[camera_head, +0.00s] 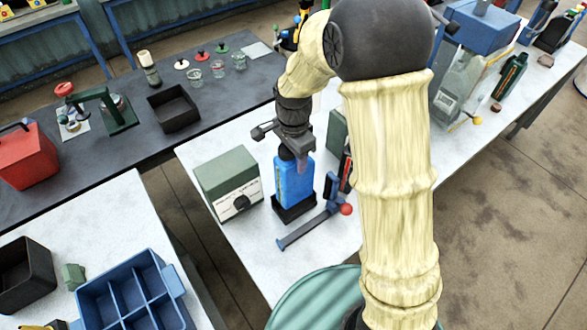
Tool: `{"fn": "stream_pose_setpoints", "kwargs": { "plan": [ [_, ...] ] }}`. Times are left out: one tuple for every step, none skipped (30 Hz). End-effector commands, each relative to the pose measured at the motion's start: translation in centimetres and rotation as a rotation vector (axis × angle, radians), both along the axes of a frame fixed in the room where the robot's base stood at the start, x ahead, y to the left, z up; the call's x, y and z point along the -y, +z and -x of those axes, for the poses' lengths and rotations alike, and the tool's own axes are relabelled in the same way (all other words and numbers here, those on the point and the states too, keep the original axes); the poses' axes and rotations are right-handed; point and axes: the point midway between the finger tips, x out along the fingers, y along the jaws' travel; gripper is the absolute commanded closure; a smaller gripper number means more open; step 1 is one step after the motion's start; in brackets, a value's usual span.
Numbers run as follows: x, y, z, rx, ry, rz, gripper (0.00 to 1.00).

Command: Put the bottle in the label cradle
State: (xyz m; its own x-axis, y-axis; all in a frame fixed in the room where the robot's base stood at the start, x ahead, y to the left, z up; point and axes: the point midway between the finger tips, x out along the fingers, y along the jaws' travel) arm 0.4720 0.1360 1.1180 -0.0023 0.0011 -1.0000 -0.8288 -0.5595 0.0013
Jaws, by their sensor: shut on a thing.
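A blue bottle (293,185) with a dark top stands upright on the white table. Its lower end is at a black holder (294,210), which looks like the label cradle; the front wall seems to cover the bottle's base, but I cannot tell if the bottle rests on its floor. My gripper (291,154) points down from above and is shut on the bottle near its neck. The fingers and the dark wrist hide part of the bottle's top.
A grey-green box with a dial (229,183) stands close left of the bottle. My arm hides much of the table's right side. A blue divided tray (130,296) is at lower left.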

Motion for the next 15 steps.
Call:
{"fn": "stream_pose_setpoints", "kwargs": {
  "plan": [
    [0.0, -0.3, -0.1, 0.001, 0.0, -0.001, 1.0],
    [0.0, -0.6, -0.1, 0.001, 0.0, -0.001, 1.0],
    [0.0, -0.8, -0.1, 0.002, 0.0, -0.001, 1.0],
    [-0.1, -0.9, -0.1, 0.003, 0.0, -0.001, 1.0],
    [-0.1, -0.9, -0.1, 0.004, 0.001, -0.001, 1.0],
    [-0.1, -1.0, -0.1, 0.005, 0.001, -0.002, 1.0],
    [-0.1, -1.0, -0.1, 0.005, 0.001, -0.002, 1.0],
    [-0.1, -1.0, -0.1, 0.005, 0.001, -0.002, 1.0],
    [-0.1, -1.0, -0.1, 0.005, 0.001, -0.002, 1.0],
    [-0.1, -0.9, -0.1, 0.005, 0.001, -0.002, 1.0],
    [-0.1, -0.9, -0.1, 0.005, 0.001, -0.002, 1.0],
    [-0.1, -1.0, -0.1, 0.004, 0.001, -0.001, 1.0],
    [-0.1, -1.1, -0.1, 0.004, 0.001, -0.001, 1.0],
    [-0.1, -1.2, -0.1, 0.003, 0.001, -0.001, 1.0],
    [-0.1, -1.4, -0.1, 0.002, 0.001, -0.001, 1.0]
  ]
}}
